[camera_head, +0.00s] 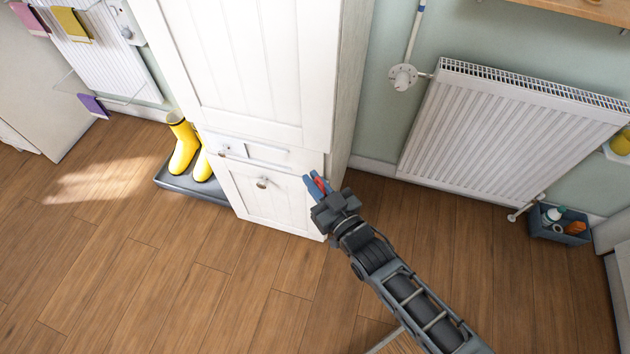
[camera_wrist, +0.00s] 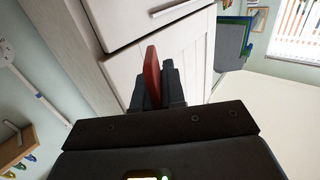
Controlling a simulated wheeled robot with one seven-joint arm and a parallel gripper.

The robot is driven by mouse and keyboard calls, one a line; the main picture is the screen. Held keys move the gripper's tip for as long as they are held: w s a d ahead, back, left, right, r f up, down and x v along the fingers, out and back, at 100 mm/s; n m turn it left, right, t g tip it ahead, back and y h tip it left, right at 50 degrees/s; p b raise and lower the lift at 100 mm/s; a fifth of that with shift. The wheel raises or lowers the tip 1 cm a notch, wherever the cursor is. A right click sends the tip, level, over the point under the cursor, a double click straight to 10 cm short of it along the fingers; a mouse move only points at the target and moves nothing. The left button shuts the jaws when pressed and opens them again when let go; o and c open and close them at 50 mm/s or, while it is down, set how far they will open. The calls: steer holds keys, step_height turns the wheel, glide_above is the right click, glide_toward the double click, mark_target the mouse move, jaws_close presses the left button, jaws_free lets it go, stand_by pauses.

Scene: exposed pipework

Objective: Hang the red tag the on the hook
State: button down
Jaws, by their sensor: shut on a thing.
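My gripper (camera_head: 314,184) is shut on the red tag (camera_head: 319,183), in front of the white cabinet's lower right side in the head view. In the wrist view the red tag (camera_wrist: 151,72) stands up between the dark fingers of my gripper (camera_wrist: 156,88), its upper part clear of them. A wooden board (camera_wrist: 14,146) with small coloured things along its lower edge shows at the lower left of the wrist view. What they are is too small to tell. I cannot make out the hook clearly in either view.
The white cabinet (camera_head: 245,65) with drawers stands close beside my gripper. Yellow boots (camera_head: 184,148) stand on a dark tray to its left. A white radiator (camera_head: 505,130), a wooden shelf (camera_head: 585,9) and a blue box (camera_head: 557,229) are at right. The wooden floor (camera_head: 130,270) is mostly clear.

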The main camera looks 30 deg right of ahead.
steer(key=shift+d+r+p, duration=0.2)
steer(key=shift+r+p, duration=0.3)
steer(key=shift+r, duration=0.3)
steer(key=shift+a+r+p, duration=0.1)
steer(key=shift+r+p, duration=0.3)
step_height(320, 180, up, 4)
steer(key=p, duration=0.4)
steer(key=shift+r, duration=0.15)
steer(key=shift+g, duration=0.3)
